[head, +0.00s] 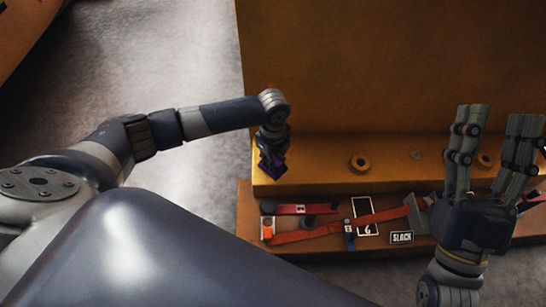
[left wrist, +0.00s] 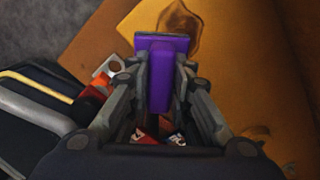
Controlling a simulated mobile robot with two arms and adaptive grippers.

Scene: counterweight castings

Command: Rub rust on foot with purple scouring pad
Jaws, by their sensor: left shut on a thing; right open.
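My left gripper (head: 272,162) is shut on the purple scouring pad (left wrist: 162,75) and points down over the left end of the yellow foot (head: 330,176). In the head view only a small dark purple part of the pad shows below the fingers. In the left wrist view the pad's wide end lies over the near edge of a brown rust patch (left wrist: 181,20) on the yellow foot (left wrist: 215,60). I cannot tell whether the pad touches it. The rust is not clear in the head view. My right gripper (head: 499,117) is open and empty, at the right.
A tall brown-yellow casting wall (head: 390,60) rises behind the foot. Round bosses such as this one (head: 360,162) stand on the foot. Below it, a brown ledge holds red straps (head: 380,216), a SLACK label (head: 401,237) and a framed card (head: 367,216). Grey floor (head: 190,60) is open at left.

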